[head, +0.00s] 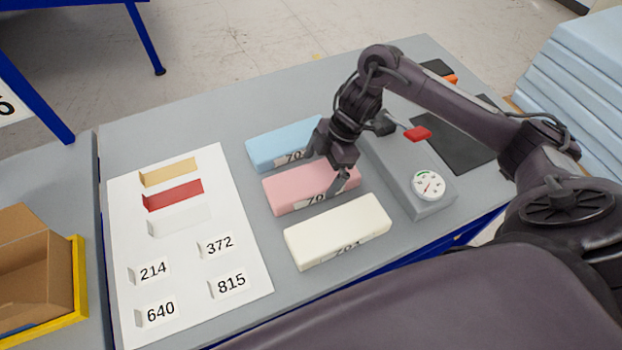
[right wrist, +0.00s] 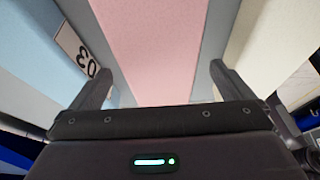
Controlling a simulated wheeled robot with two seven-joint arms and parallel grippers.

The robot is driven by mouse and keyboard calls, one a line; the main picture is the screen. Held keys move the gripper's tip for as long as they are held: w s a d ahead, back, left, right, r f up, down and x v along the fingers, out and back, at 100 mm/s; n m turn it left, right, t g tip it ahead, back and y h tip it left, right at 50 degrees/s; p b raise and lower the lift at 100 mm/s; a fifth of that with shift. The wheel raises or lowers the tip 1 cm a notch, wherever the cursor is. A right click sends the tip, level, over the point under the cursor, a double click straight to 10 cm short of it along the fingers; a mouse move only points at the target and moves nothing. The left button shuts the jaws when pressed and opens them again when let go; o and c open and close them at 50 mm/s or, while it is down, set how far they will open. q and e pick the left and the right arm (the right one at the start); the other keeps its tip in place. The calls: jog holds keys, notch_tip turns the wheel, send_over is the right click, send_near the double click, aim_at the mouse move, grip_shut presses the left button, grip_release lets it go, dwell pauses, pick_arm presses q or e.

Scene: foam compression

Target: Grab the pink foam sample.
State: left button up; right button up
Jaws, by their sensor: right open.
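The pink foam sample (head: 292,190) lies on the grey table between a blue foam block and a cream foam block. Its label is partly hidden by my right gripper. My right gripper (head: 325,176) is over the pink sample, pointing down, with its fingers apart. In the right wrist view, the pink sample (right wrist: 150,45) fills the middle between the two open fingers of the right gripper (right wrist: 158,85). I cannot tell whether the fingers touch it. My left gripper is not in view.
The blue block (head: 275,147) is behind and the cream block (head: 335,232) in front, both close by. A grey device with a dial (head: 428,184) and red lever stands to the right. A white sheet (head: 190,250) with colour strips and number cards lies left. A cardboard box (head: 35,262) is far left.

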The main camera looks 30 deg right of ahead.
aim_at(315, 179)
jog(key=p+x, duration=0.1)
jog(key=x, duration=0.2)
jog(key=shift+a+f, duration=0.15)
jog(key=shift+f, duration=0.1)
jog(key=shift+w+f, duration=0.1)
jog(key=shift+f, duration=0.1)
jog(key=c, duration=0.4)
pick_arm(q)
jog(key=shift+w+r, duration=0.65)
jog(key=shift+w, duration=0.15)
pick_arm(e)
jog(key=c, duration=0.5)
jog(key=shift+r, duration=0.1)
jog(key=shift+r, duration=0.65)
pick_arm(q)
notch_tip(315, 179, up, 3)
jog(key=p, duration=0.3)
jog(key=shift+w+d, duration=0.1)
pick_arm(e)
notch_tip(315, 179, up, 19)
jog(key=shift+f, duration=0.2)
